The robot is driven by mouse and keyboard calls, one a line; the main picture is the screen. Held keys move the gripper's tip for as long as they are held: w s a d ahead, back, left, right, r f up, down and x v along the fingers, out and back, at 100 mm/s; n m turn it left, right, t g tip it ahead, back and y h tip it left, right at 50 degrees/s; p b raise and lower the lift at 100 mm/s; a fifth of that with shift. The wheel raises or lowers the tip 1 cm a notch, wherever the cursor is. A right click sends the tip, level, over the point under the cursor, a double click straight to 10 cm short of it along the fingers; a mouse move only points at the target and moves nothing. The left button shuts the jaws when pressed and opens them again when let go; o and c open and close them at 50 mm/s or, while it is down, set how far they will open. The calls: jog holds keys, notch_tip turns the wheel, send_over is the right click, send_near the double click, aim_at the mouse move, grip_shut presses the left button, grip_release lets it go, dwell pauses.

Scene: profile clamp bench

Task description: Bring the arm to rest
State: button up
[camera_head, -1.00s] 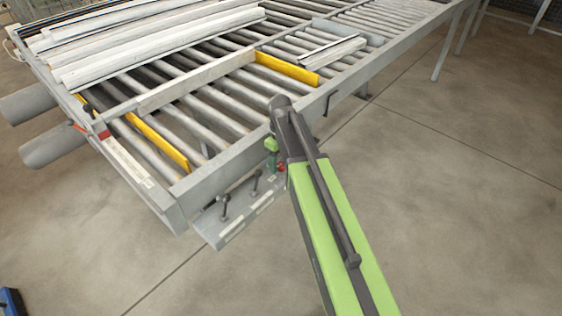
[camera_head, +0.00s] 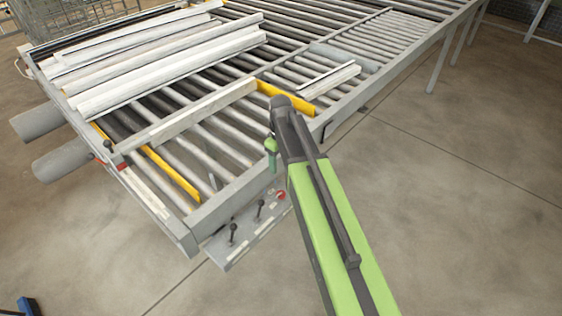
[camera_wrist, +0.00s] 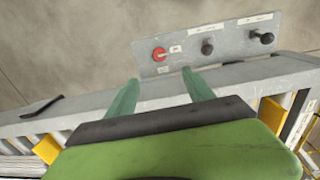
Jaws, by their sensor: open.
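My gripper (camera_wrist: 160,92) shows in the wrist view with its two green fingers apart and nothing between them. It is over the bench's grey side rail, with the control panel (camera_wrist: 225,48) beyond the fingertips. In the head view my arm reaches up from the bottom, and part of the green gripper (camera_head: 271,150) shows at its left, near the rail. The panel (camera_head: 238,243) carries a red knob (camera_wrist: 159,54) and two black levers (camera_wrist: 208,47). I see no contact between the fingers and the panel, though the gap is hard to judge.
The roller bench (camera_head: 235,195) fills the upper left, with long pale profiles (camera_head: 165,70) lying on it. Yellow strips (camera_head: 170,174) stand between rollers. A short profile piece (camera_head: 330,80) lies farther right. The concrete floor (camera_head: 450,200) on the right is clear.

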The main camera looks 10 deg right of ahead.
jog(key=shift+r, duration=0.3)
jog(key=s+f+b, duration=0.5)
jog(key=f+b, duration=0.5)
jog(key=s+f+m+b, duration=0.4)
jog(key=s+m, duration=0.3)
jog(key=s, duration=0.2)
